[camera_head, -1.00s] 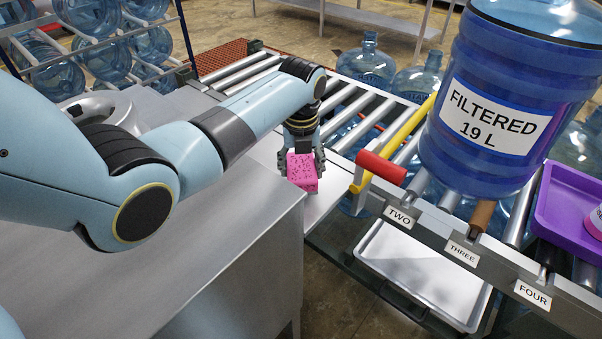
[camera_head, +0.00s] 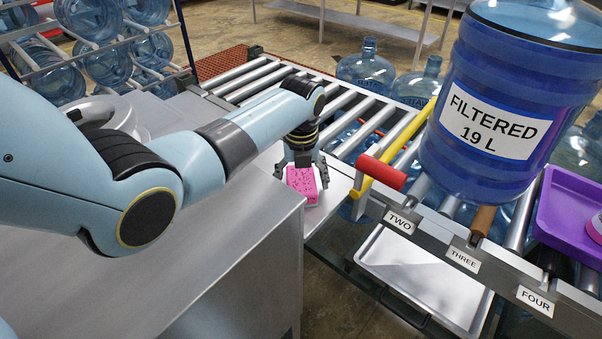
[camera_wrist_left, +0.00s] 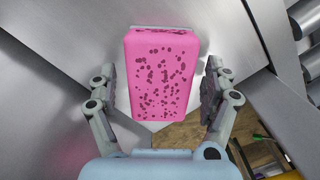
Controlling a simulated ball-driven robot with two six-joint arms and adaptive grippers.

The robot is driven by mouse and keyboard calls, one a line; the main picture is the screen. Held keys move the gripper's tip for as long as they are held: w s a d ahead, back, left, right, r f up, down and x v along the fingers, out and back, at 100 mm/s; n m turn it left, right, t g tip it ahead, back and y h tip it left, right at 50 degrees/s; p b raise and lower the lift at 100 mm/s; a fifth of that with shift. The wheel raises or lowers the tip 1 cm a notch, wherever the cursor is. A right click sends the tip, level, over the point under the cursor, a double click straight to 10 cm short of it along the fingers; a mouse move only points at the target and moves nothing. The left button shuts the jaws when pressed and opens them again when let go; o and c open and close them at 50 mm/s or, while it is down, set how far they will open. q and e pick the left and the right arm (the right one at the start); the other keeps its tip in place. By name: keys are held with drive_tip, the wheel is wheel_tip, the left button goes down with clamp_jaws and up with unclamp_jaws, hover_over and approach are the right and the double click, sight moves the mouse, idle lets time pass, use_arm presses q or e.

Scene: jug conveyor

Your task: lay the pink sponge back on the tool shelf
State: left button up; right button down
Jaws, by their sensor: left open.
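The pink sponge (camera_head: 302,187), a block with dark pink spots, is on the pale tool shelf (camera_head: 338,187) between the grey cabinet and the roller conveyor. My left gripper (camera_head: 301,177) is open above it, with one finger on either side. In the left wrist view the sponge (camera_wrist_left: 161,78) sits between the spread fingers (camera_wrist_left: 160,88), with a gap on both sides. The sponge's underside is hidden, so its contact with the shelf does not show directly. My right gripper is not in view.
The grey cabinet top (camera_head: 235,235) lies close on the near side. A yellow bar with a red grip (camera_head: 382,172) stands just right of the shelf. A large blue jug (camera_head: 495,105) is on the conveyor, beside a purple tray (camera_head: 572,215). A pale tray (camera_head: 425,275) sits lower down.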

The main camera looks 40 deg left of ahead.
sight(301, 180)
use_arm(q)
wheel_tip(301, 180, up, 12)
drive_tip(key=p, duration=0.1)
drive_tip(key=shift+s+d, duration=0.25)
drive_tip(key=shift+s, duration=0.15)
drive_tip(key=shift+r, duration=0.15)
